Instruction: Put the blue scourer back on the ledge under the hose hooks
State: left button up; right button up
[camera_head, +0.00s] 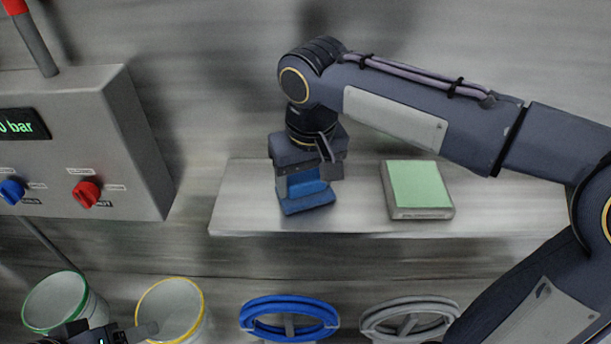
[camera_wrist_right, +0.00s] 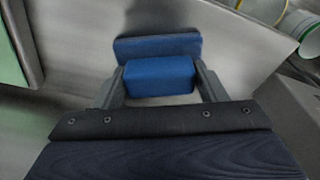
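The blue scourer (camera_head: 307,198) is a blue block with a wider blue pad under it, seen at the left part of the pale ledge (camera_head: 250,215). My right gripper (camera_head: 310,180) points down over it. In the right wrist view the scourer's block (camera_wrist_right: 160,77) sits between the two fingers, which appear to press on both its sides. I cannot tell whether its pad touches the ledge or hangs just above. My left gripper (camera_head: 135,333) shows only in part at the lower left edge, and its opening cannot be judged.
A green-topped pad (camera_head: 420,185) lies on the ledge to the right of the scourer. A control box (camera_head: 125,160) stands left, above a green-rimmed bucket (camera_head: 50,300) and a yellow-rimmed bucket (camera_head: 170,305).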

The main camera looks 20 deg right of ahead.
aim_at(309, 199)
jog(key=o, duration=0.3)
jog(key=shift+o, duration=0.2)
notch_tip(309, 199, up, 12)
jog(key=s, duration=0.1)
jog(key=shift+s+p, duration=0.4)
jog(key=shift+d, duration=0.1)
